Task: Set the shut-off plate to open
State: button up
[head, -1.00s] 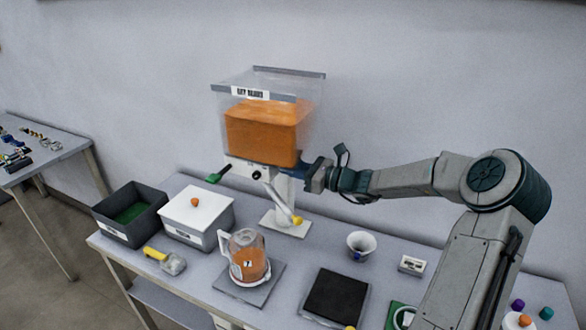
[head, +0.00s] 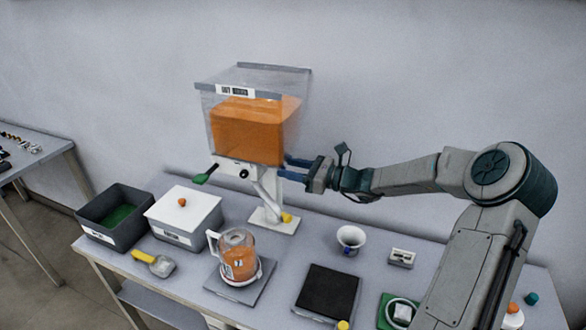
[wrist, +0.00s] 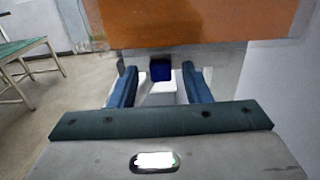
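A clear dispenser bin (head: 250,125) with an orange load stands on a white post at the back of the table. A green handle (head: 206,174) sticks out on its left underside; I cannot tell whether it belongs to the shut-off plate. In the wrist view a dark blue block (wrist: 161,70) sits under the orange load, ahead of and between my fingers; it may be the plate's tab. My gripper (head: 284,168) is at the right of the dispenser's underside, with its blue fingers apart and nothing visibly clamped. The plate's position is hidden.
The wall is close behind.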

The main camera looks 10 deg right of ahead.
jog(key=b+v, duration=0.2)
jog(key=v, duration=1.2)
jog(key=shift+a, duration=0.1)
jog(key=s+a+f+n+g+h, duration=0.2)
jog(key=s+a+n+g+h, duration=0.15)
jog(key=s+a+n, duration=0.2)
jog(key=s+a+f+n+g+h, duration=0.3)
jog(key=s+a+n+g, duration=0.15)
jog(key=s+a, duration=0.2)
jog(key=s+d+r+n+t+h, duration=0.1)
jog(key=s+n+h, duration=0.3)
jog(key=s+n, duration=0.3)
jog(key=s+d+r+n+t+h, duration=0.1)
jog(key=s+r+n+h, duration=0.1)
jog(key=s+n+h, duration=0.3)
jog(key=shift+s+d+r+n, duration=0.25)
jog(key=shift+s+n, duration=0.95)
jog(key=shift+s, duration=0.75)
jog(key=shift+a, duration=0.1)
dwell(0.6)
